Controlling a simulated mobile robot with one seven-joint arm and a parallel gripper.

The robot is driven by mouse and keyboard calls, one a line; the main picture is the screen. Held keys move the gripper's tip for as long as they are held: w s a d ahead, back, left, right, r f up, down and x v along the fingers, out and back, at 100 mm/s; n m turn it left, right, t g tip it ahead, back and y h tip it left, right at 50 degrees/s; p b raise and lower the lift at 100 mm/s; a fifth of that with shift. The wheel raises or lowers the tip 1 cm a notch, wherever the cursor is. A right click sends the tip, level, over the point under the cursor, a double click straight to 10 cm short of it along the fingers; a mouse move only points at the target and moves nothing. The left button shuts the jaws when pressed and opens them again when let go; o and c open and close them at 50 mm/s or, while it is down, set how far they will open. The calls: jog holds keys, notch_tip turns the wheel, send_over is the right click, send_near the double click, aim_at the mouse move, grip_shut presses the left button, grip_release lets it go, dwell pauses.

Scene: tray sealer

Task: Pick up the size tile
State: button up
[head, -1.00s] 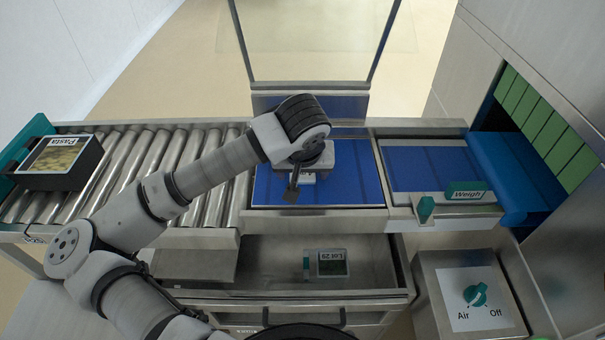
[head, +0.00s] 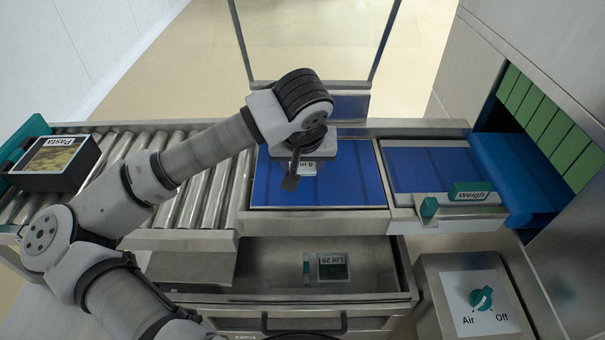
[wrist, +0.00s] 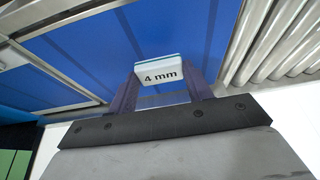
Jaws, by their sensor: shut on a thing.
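The size tile (wrist: 160,76) is a small white block marked "4 mm" with a teal edge, seen in the wrist view. My gripper (wrist: 162,95) is shut on it, one finger on each side. In the head view my gripper (head: 291,182) hangs over the blue panel (head: 345,185) in the middle of the line. Part of the white tile (head: 308,168) shows beside the fingers there, the rest hidden behind the gripper. The tile appears held above the blue panel; the exact gap is hard to tell.
A black Pasta tray (head: 60,180) sits on the rollers (head: 205,190) at left. The weigh plate (head: 430,165) is at right. An open drawer (head: 215,285) below holds a "Lot 29" block (head: 333,267). An Air/Off knob box (head: 430,290) stands at front right. A clear guard (head: 310,45) rises behind.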

aim_at(303, 164)
jog(key=v, duration=0.1)
jog(key=b+v, duration=0.1)
jog(key=v, duration=0.1)
jog(key=shift+w+r+b, duration=0.15)
jog(key=shift+r+b, duration=0.2)
jog(key=shift+r, duration=0.05)
jog(key=s+b, duration=0.7)
jog(key=s, duration=1.2)
